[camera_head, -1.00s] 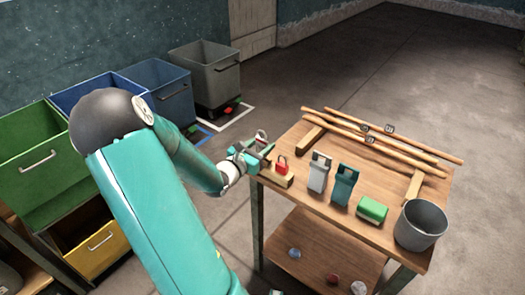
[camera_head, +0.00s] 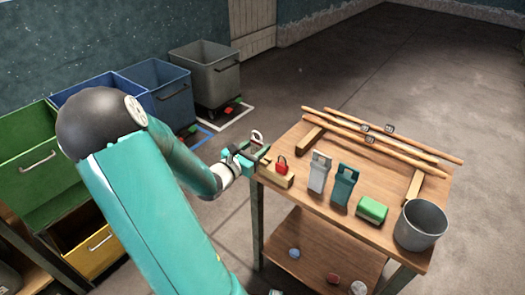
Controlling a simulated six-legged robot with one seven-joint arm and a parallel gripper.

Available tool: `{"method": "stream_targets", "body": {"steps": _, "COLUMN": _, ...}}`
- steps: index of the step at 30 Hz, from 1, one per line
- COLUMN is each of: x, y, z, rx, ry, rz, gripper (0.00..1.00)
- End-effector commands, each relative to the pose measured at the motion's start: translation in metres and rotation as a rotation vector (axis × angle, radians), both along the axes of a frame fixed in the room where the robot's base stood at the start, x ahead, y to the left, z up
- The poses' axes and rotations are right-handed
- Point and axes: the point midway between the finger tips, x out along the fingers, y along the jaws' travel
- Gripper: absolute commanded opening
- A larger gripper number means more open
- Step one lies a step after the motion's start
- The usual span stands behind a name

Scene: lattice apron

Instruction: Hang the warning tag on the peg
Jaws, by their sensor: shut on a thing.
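My gripper (camera_head: 254,155) is at the left edge of the wooden table, just left of a wooden block (camera_head: 276,176). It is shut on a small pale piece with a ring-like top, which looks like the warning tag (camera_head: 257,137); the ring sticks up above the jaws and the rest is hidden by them. A red padlock (camera_head: 281,166) stands on the wooden block, right of the gripper. I cannot make out the peg for certain; the gripper covers the block's left end.
Long wooden poles (camera_head: 405,150) lie at the back. Bins (camera_head: 205,75) line the left wall.

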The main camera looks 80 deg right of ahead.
Motion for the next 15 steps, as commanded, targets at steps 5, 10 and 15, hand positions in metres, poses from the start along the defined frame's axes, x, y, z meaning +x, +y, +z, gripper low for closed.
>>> {"method": "stream_targets", "body": {"steps": 5, "x": 0.006, "y": 0.012, "z": 0.0, "rx": 0.0, "ry": -0.001, "rz": 0.001, "gripper": 0.25}}
{"method": "stream_targets", "body": {"steps": 10, "x": 0.01, "y": 0.024, "z": 0.0, "rx": 0.001, "ry": 0.0, "rz": 0.001, "gripper": 0.25}}
{"method": "stream_targets", "body": {"steps": 15, "x": 0.016, "y": 0.035, "z": 0.0, "rx": -0.001, "ry": -0.002, "rz": 0.001, "gripper": 0.25}}
